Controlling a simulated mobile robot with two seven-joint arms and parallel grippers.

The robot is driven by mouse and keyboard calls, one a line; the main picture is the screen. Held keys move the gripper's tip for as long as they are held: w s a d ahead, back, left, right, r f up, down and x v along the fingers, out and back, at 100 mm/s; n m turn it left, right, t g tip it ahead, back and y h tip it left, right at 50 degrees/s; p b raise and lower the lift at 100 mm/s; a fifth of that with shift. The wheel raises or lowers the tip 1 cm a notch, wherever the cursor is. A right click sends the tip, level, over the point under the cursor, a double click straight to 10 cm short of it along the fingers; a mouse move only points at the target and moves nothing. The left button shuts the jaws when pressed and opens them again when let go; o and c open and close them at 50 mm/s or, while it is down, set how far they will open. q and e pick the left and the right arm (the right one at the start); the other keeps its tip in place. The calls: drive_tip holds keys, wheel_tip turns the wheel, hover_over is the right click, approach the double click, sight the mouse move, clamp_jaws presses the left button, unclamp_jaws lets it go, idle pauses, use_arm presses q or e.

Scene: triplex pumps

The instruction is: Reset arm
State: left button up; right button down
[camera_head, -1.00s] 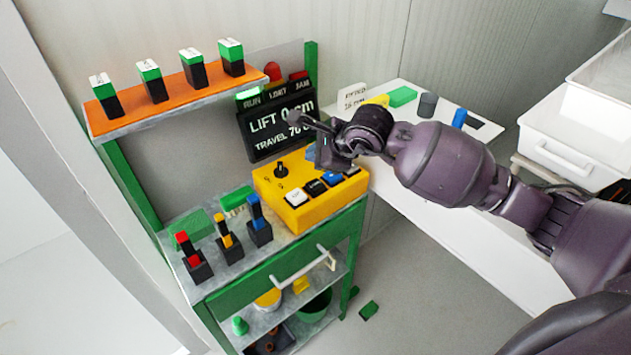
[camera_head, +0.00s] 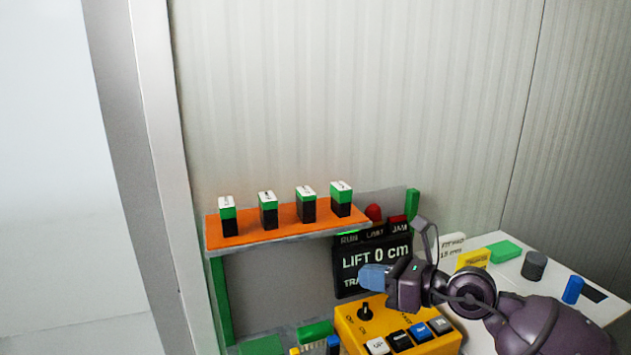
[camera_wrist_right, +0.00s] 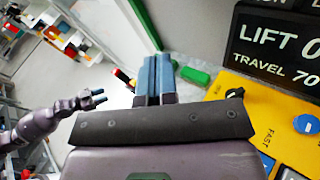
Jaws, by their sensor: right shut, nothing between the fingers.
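My right gripper (camera_head: 374,277) is at the front of the display, above the yellow control box (camera_head: 350,330), and points left in the head view. Its blue fingers are together and empty, as the right wrist view also shows (camera_wrist_right: 155,75). My left gripper (camera_wrist_right: 98,97) shows in the right wrist view at the left, its two fingers apart with nothing between them. It is out of the head view. The control box carries a black knob (camera_head: 365,312) and several buttons, including a blue one (camera_head: 418,331). The black display (camera_head: 350,260) reads LIFT 0 cm and is partly covered by my gripper.
An orange shelf (camera_head: 255,233) holds several green-black blocks left of the display. A red lamp (camera_head: 373,212) stands on top of the display. A white table (camera_head: 510,270) at right bears a green block (camera_head: 504,251), a dark cylinder (camera_head: 534,265) and a blue one (camera_head: 572,290).

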drive_tip(key=s+d+f+m+t+h, duration=0.1)
drive_tip(key=d+f+m+t+h, duration=0.4)
drive_tip(key=m, duration=1.1)
drive_tip(key=s+d+f+m+t+h, duration=0.15)
drive_tip(key=d+m+t, duration=0.4)
drive_tip(key=m, duration=0.95)
drive_tip(key=s+d+f+m+g+h, duration=0.3)
drive_tip(key=s+f+m, duration=0.4)
drive_tip(key=s+f, duration=0.4)
drive_tip(key=s+d+f+m+g+h, duration=0.3)
drive_tip(key=s+f+m, duration=0.4)
drive_tip(key=s+f, duration=0.4)
wheel_tip(320, 180, down, 4)
drive_tip(key=shift+s+d+g+h, duration=0.35)
drive_tip(key=shift+d+h, duration=0.2)
drive_tip(key=shift+h, duration=0.1)
